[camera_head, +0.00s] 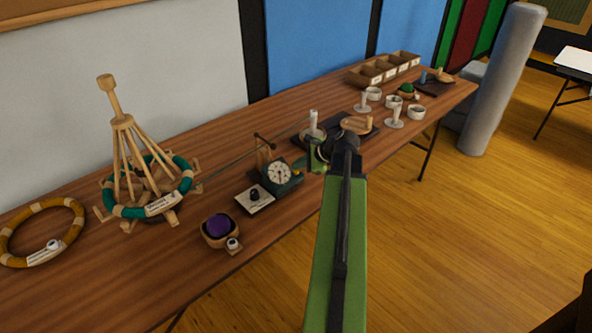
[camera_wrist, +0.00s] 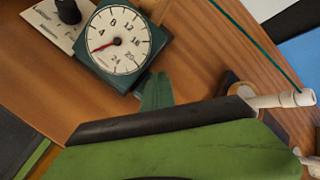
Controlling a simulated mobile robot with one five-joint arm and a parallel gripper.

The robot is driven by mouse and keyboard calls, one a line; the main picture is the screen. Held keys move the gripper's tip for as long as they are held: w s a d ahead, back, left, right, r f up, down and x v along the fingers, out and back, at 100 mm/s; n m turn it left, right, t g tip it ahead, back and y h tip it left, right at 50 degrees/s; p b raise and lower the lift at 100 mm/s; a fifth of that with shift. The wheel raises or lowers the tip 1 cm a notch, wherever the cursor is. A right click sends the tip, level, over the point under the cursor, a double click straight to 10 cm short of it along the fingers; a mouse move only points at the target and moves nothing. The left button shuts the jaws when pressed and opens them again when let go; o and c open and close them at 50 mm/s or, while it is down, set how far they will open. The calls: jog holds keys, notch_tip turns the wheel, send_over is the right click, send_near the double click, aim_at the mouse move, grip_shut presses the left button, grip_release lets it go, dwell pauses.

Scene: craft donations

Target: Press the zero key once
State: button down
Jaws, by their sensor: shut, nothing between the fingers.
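A dial device with a dark teal body and a round white face (camera_head: 279,173) stands near the table's front edge. In the wrist view its dial (camera_wrist: 118,40) shows numbers and a red needle pointing to the lower left. Beside it is a white plate (camera_head: 262,204) with a black knob (camera_head: 255,194); the knob also shows in the wrist view (camera_wrist: 68,10). No key is clearly marked zero, and I cannot tell whether the knob is it. My gripper (camera_head: 314,157) is shut and empty, just right of the dial device. Its green tip (camera_wrist: 157,80) points toward the device, apparently apart from it.
A wooden bowl with a purple ball (camera_head: 218,226) stands at front left. A wooden yarn winder (camera_head: 125,150) and an orange ring (camera_head: 18,222) are further left. White cups (camera_head: 394,101) and candlesticks stand right of my gripper. A green strand crosses behind the dial device.

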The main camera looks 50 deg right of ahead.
aim_at(298, 171)
jog(key=shift+r+p, duration=0.45)
jog(key=shift+r, duration=0.2)
notch_tip(298, 171, up, 5)
jog(key=p, duration=0.5)
jog(key=shift+r, duration=0.1)
dwell(0.4)
